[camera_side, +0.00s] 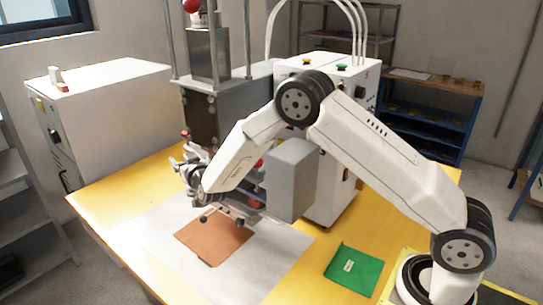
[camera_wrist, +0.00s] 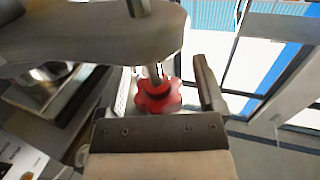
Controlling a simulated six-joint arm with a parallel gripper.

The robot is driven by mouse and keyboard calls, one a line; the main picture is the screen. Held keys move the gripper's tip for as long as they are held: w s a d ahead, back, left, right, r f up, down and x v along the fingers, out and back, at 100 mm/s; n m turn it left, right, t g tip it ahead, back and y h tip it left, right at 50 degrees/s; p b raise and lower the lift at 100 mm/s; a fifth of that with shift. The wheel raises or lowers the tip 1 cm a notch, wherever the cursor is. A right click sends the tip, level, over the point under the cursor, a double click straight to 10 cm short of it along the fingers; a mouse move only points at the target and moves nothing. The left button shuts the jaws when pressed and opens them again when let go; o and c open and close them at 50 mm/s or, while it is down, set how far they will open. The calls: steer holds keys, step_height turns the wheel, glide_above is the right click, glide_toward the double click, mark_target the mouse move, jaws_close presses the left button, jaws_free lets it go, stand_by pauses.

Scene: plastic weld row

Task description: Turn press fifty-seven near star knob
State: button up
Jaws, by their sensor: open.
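A red star knob (camera_wrist: 158,96) on a metal shaft shows in the middle of the wrist view, under a grey rounded arm of the press. My gripper (camera_wrist: 162,80) is open, with the knob in the gap between its fingers. The right finger stands apart from the knob; whether the left one touches it I cannot tell. In the side view, my gripper (camera_side: 187,168) is at the front of the grey press (camera_side: 215,108), low over the table. I cannot make out this knob clearly there, as my gripper and arm crowd it.
A brown sheet (camera_side: 214,241) lies on a pale mat on the yellow table (camera_side: 130,178), below my gripper. A green pouch (camera_side: 354,268) lies near my base. A white cabinet (camera_side: 325,195) stands behind my arm, and a white box unit (camera_side: 105,95) stands at left.

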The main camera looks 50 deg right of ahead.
jaws_close()
steer(key=shift+r+n+y, duration=0.1)
steer(key=shift+n+y, duration=0.3)
steer(key=shift+y, duration=0.2)
steer(key=shift+a+n+t+y, duration=0.15)
steer(key=shift+n+t+y, duration=0.1)
steer(key=shift+n+y, duration=0.8)
steer(key=shift+a+n+t+y, duration=0.1)
steer(key=shift+n+t+y, duration=0.3)
steer(key=shift+y, duration=1.05)
steer(key=shift+a+n+y, duration=0.1)
steer(key=shift+n+y, duration=0.3)
steer(key=shift+n, duration=0.05)
jaws_free()
steer(key=shift+s, duration=0.1)
